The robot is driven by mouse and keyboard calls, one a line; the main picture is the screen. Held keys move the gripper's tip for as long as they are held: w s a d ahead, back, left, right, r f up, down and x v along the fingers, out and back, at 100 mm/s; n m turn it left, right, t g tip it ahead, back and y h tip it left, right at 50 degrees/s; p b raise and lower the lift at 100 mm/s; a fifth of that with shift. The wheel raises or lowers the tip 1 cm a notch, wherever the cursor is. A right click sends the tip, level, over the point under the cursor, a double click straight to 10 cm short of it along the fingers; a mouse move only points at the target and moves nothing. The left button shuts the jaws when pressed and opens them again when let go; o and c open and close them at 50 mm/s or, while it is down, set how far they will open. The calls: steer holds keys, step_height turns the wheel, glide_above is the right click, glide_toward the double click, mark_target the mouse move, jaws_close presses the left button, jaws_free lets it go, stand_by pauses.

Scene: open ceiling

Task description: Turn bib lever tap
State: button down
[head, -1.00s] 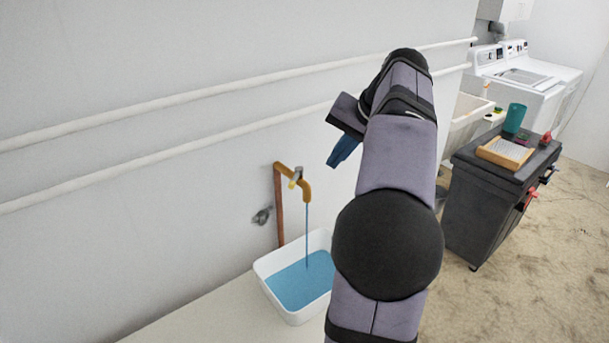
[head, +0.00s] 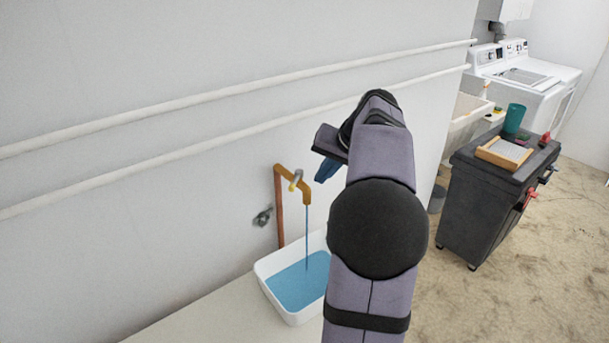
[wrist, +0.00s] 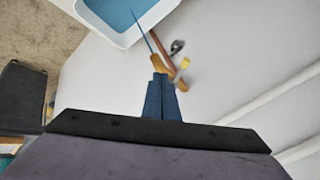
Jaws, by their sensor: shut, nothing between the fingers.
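The bib tap (head: 292,171) has an orange-brown spout on a copper pipe and a small grey and yellow lever (head: 296,180) on top. A thin blue stream runs from its spout into a white basin (head: 263,277) holding blue water. My gripper (head: 325,172) is to the right of the tap in the head view, apart from it there. In the wrist view my gripper (wrist: 161,82) has its blue fingers together, and their tips overlap the tap spout (wrist: 160,63). The lever (wrist: 183,65) shows just right of the fingertips. I cannot tell whether they touch.
Two white pipes (head: 200,97) run along the wall above the tap. A small grey valve (head: 262,217) is on the wall left of the copper pipe. A dark cart (head: 478,210) stands to the right. Washing machines (head: 525,75) stand at the back right.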

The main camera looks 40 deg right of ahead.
steer(key=shift+w+a+f+p, duration=0.35)
steer(key=shift+w+f+p, duration=0.1)
steer(key=shift+w, duration=0.3)
steer(key=shift+w+a+f+p, duration=0.35)
steer(key=shift+w+a+f, duration=0.1)
steer(key=shift+w, duration=0.25)
steer(key=shift+w+a+f+p, duration=0.3)
steer(key=shift+w+f+p, duration=0.15)
steer(key=shift+w, duration=0.3)
steer(key=shift+w+a+f+b, duration=0.15)
steer(key=shift+w+a+b, duration=0.3)
steer(key=shift+w+a, duration=0.3)
steer(key=shift+s, duration=0.1)
steer(key=shift+s+d, duration=0.2)
steer(key=shift+s, duration=0.2)
steer(key=b, duration=0.3)
glide_toward(293, 183)
steer(key=s+r, duration=0.2)
steer(key=s, duration=0.1)
steer(key=s+r, duration=0.1)
steer(key=s, duration=0.1)
steer(key=shift+a+r, duration=0.1)
steer(key=shift+a, duration=0.2)
